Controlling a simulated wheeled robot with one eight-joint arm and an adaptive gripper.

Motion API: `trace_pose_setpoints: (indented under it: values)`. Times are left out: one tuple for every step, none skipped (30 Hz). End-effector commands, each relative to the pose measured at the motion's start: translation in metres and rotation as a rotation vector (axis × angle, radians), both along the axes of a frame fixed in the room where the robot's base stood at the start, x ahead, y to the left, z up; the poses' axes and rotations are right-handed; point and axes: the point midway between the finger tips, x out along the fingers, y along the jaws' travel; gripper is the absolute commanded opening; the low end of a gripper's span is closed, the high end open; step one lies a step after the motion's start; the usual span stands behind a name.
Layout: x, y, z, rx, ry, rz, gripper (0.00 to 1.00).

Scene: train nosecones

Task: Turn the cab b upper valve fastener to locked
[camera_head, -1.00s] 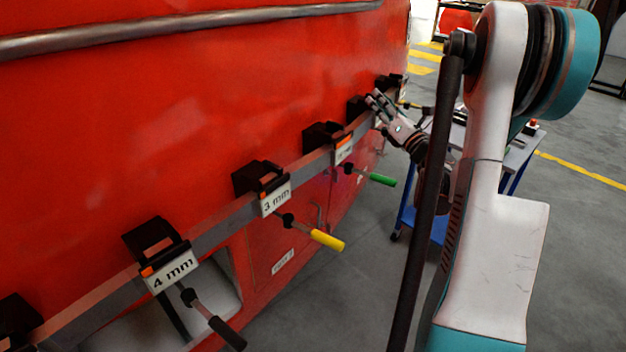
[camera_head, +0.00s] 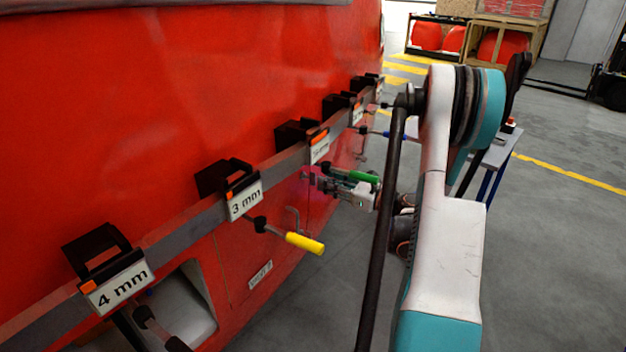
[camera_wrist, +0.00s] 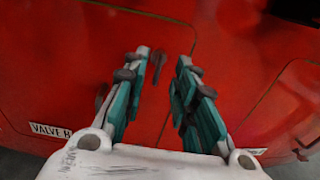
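My gripper (camera_wrist: 164,58) is open, with its two teal-padded fingers apart and pointing at the red panel (camera_wrist: 90,65). A small dark fastener (camera_wrist: 159,64) shows on the panel between the fingertips. It lies just left of a panel seam, above and right of the "VALVE B" label (camera_wrist: 50,130). Its turn position is too blurred to tell, and so is whether the fingers touch the panel. In the head view my gripper (camera_head: 314,180) is by the red wall, beside the green-handled tool, and the fastener cannot be made out there.
Tool holders line a grey rail (camera_head: 185,232) above the panels. A yellow-handled tool (camera_head: 305,243) hangs from the "3 mm" holder (camera_head: 243,197), left of my gripper. A green-handled tool (camera_head: 362,177) is close to it. Grey floor (camera_head: 560,260) is open at the right.

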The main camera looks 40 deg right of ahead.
Motion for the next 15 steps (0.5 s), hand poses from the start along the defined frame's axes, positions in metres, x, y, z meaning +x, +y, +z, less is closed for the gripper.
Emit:
trace_pose_setpoints:
  values:
    - [0.010, 0.004, -0.002, 0.000, 0.000, 0.004, 0.26]
    - [0.016, 0.006, -0.002, 0.000, 0.000, 0.004, 0.26]
    - [0.023, 0.007, -0.002, 0.000, 0.000, 0.003, 0.26]
    - [0.027, 0.009, -0.002, 0.000, 0.000, 0.004, 0.26]
    - [0.032, 0.010, -0.001, 0.000, 0.000, 0.003, 0.26]
    - [0.037, 0.011, -0.001, 0.001, 0.000, 0.002, 0.26]
    - [0.040, 0.012, -0.001, 0.001, 0.000, 0.002, 0.26]
    - [0.044, 0.013, -0.001, 0.001, 0.000, 0.002, 0.26]
    - [0.047, 0.013, -0.001, 0.001, -0.001, 0.002, 0.26]
    - [0.050, 0.014, -0.001, 0.001, -0.001, 0.001, 0.26]
    - [0.052, 0.014, -0.001, 0.001, -0.001, 0.000, 0.26]
    - [0.053, 0.014, 0.000, 0.001, -0.001, 0.000, 0.26]
    - [0.055, 0.015, 0.000, 0.001, -0.001, 0.000, 0.26]
    - [0.056, 0.015, 0.000, 0.001, -0.001, 0.000, 0.26]
    - [0.056, 0.016, 0.000, 0.001, -0.001, 0.000, 0.26]
